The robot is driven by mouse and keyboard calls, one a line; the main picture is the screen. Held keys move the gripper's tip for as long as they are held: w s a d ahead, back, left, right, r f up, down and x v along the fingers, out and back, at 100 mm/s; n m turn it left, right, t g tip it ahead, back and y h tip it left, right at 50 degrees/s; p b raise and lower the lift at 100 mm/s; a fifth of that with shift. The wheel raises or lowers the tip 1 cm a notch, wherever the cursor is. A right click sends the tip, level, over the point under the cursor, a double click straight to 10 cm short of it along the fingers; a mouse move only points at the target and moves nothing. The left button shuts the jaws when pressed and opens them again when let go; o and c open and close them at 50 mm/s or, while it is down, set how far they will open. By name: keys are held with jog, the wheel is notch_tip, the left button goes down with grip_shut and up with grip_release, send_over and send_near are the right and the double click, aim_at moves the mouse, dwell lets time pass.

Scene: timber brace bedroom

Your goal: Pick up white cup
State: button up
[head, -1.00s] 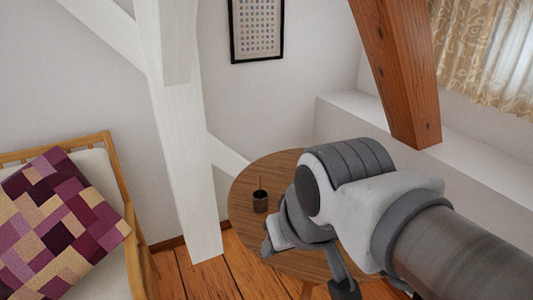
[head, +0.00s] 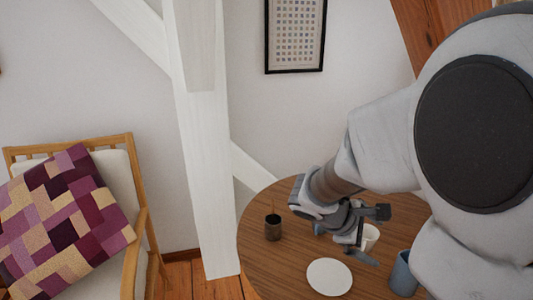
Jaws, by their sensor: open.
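The white cup (head: 372,238) stands on the round wooden table (head: 262,258), to the right of the table's middle in the head view. It is partly hidden by my gripper (head: 376,237). My gripper is open, with one finger showing above the cup and the other below it in the picture. The cup shows between the fingers, but I cannot tell whether they touch it or how far it lies between them.
A white plate (head: 329,277) lies at the front of the table. A blue-grey cup (head: 403,275) stands right of it. A dark cup (head: 272,229) with a stick stands at left. Another bluish thing (head: 318,229) is mostly hidden. A white post (head: 205,180) rises left of the table.

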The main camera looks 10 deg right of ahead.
jog(key=w+d+f+n+t+h+b, duration=0.2)
jog(key=w+f+n, duration=0.4)
jog(key=w+f, duration=0.15)
jog(key=n+t+b, duration=0.3)
jog(key=n, duration=0.5)
send_near(371, 232)
jog(key=shift+h, duration=0.3)
jog(key=shift+x, duration=2.65)
jog(key=shift+f, duration=0.15)
jog(key=shift+a, duration=0.1)
jog(key=shift+c, duration=0.2)
jog(key=c, duration=1.1)
